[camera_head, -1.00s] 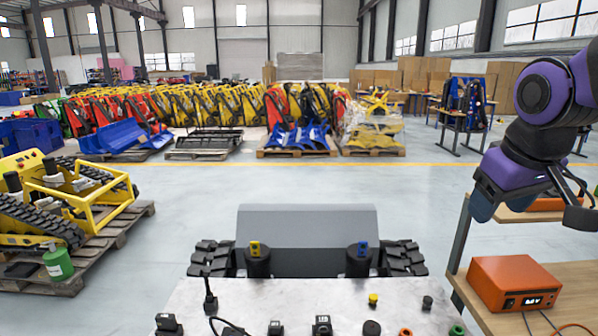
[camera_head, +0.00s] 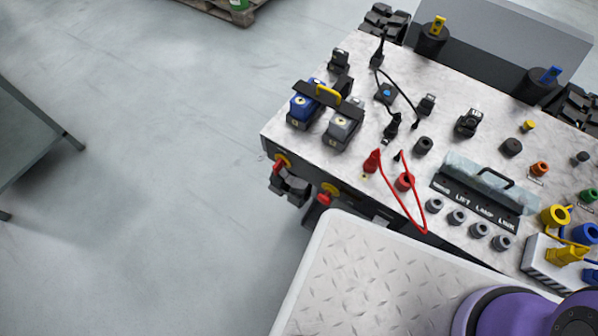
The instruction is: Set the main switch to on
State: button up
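The top panel (camera_head: 330,152) of a tracked carrier fills the middle and right. On its near side wall, at the left end, sit two red knobs on yellow plates: one (camera_head: 281,162) further left and one (camera_head: 329,192) to its right. They look like rotary switches, but I cannot tell which is the main switch, and their settings are too small to read. My gripper is out of view. Only a purple and dark part of my arm shows at the bottom right, apart from the knobs.
Blue and grey blocks under a yellow-handled bar (camera_head: 328,96) stand above the knobs. A red cable (camera_head: 413,213) hangs over the panel's near edge. A labelled cover (camera_head: 480,190) and a white socket block (camera_head: 548,265) lie right. Open floor (camera_head: 150,200) is at left; a table (camera_head: 30,140) stands far left.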

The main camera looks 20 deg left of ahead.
aim_at(278, 167)
jog(key=k+j+u, duration=0.15)
jog(key=u, duration=0.2)
jog(key=k+j+u, duration=0.1)
jog(key=j+u, duration=0.25)
